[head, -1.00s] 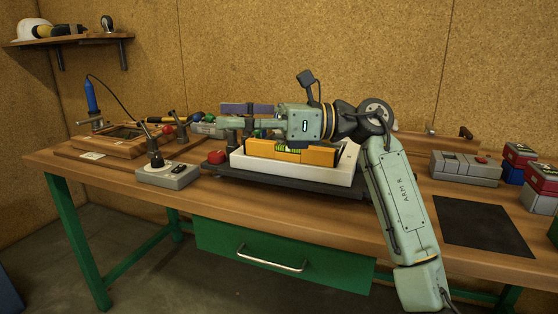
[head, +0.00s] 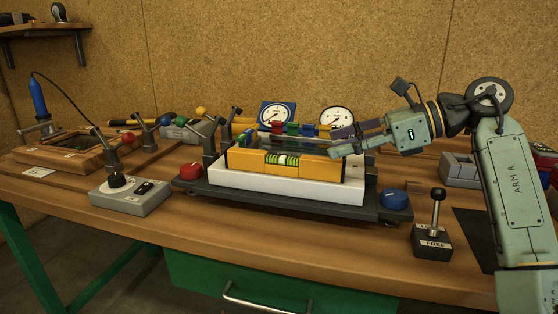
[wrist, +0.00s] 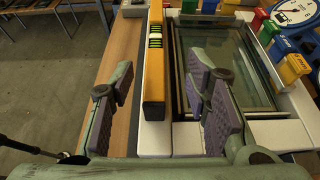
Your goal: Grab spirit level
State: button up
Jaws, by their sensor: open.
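The spirit level (head: 282,161) is a yellow-orange bar with a green vial in its middle. It lies along the front edge of the white frame (head: 290,188) on a dark base. My gripper (head: 337,141) is at the right end of the level in the head view, pointing left. In the wrist view the level (wrist: 154,65) runs lengthwise ahead, and my gripper (wrist: 158,88) is open with its purple-padded fingers apart, one on each side of the level's line. The level's near end lies between them, and neither finger is seen touching it. A glass pane (wrist: 228,70) lies right of the level.
A red knob (head: 190,171) and a blue knob (head: 395,199) sit at the base's front corners. A black lever box (head: 433,235) stands front right, and a grey control box (head: 130,194) front left. Coloured clamps (head: 292,129) and dial gauges (head: 277,115) stand behind the frame.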

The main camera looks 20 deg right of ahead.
aim_at(301, 156)
jog(key=p+x, duration=0.1)
jog(key=x, duration=0.8)
jog(key=shift+s+a, duration=0.1)
jog(key=shift+a, duration=0.25)
grip_shut()
